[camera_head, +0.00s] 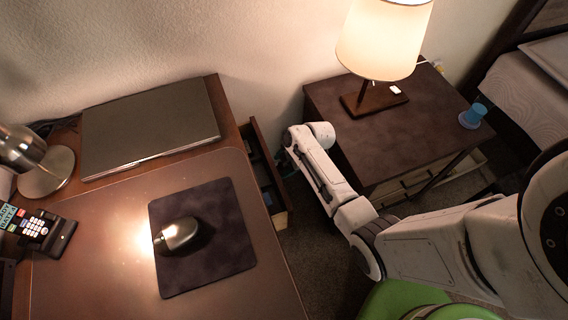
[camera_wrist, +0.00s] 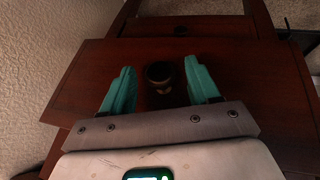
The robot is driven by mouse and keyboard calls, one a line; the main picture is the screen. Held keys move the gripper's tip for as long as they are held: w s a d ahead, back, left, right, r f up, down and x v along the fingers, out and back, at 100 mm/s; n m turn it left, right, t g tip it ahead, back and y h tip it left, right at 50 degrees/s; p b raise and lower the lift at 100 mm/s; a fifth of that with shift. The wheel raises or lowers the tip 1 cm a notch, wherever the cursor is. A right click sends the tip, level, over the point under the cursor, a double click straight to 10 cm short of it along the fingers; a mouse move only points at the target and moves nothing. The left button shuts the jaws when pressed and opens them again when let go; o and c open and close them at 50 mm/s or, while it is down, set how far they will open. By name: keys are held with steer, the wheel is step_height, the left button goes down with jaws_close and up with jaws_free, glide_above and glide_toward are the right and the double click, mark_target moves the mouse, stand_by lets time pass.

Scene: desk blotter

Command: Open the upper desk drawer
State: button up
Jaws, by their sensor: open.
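The desk drawer (camera_head: 269,165) stands pulled out from the right side of the desk, and dark contents show inside it in the head view. In the wrist view its reddish-brown front (camera_wrist: 85,75) fills much of the picture. A dark round knob (camera_wrist: 160,74) stands on that front. My gripper (camera_wrist: 159,67) is open, with one teal finger on each side of the knob. Gaps show between the knob and both fingers. In the head view my gripper is mostly hidden by my white wrist, just right of the drawer.
A nightstand (camera_head: 400,135) with a lit lamp (camera_head: 385,40) and a blue cup (camera_head: 474,115) stands right of my wrist.

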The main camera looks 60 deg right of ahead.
steer(key=shift+c, duration=0.2)
jaws_close()
stand_by(0.3)
steer(key=s+d+b, duration=0.2)
steer(key=s+d, duration=0.5)
steer(key=d, duration=0.3)
steer(key=shift+s+d, duration=0.15)
steer(key=shift+d, duration=0.25)
steer(key=shift+o, duration=0.2)
jaws_free()
